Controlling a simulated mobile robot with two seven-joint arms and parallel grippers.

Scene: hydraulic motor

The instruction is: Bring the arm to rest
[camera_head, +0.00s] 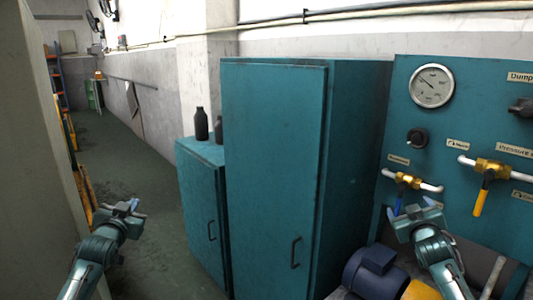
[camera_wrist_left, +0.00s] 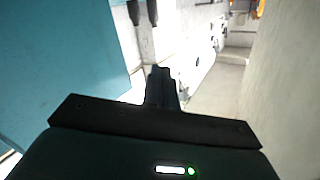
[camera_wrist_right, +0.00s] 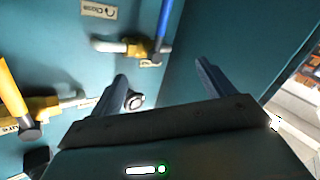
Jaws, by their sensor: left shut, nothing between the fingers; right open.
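My left gripper (camera_head: 133,207) is raised over the floor at the left of the head view, clear of the cabinets. Its fingers are together and empty in the left wrist view (camera_wrist_left: 161,75). My right gripper (camera_head: 418,213) is in front of the teal hydraulic panel (camera_head: 486,75), just below the left valve. In the right wrist view its fingers (camera_wrist_right: 160,75) are spread with nothing between them. The left valve's blue handle (camera_head: 397,204) is beside it and partly hidden; in the right wrist view that handle (camera_wrist_right: 163,22) is beyond the fingertips. I cannot tell whether they touch.
A tall teal cabinet (camera_head: 272,165) stands mid-view, with a low cabinet (camera_head: 202,215) bearing dark bottles (camera_head: 201,124). A yellow-handled valve (camera_head: 481,198) and a gauge (camera_head: 432,86) are on the panel. A blue motor (camera_head: 372,272) sits below. The aisle (camera_head: 128,160) is open.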

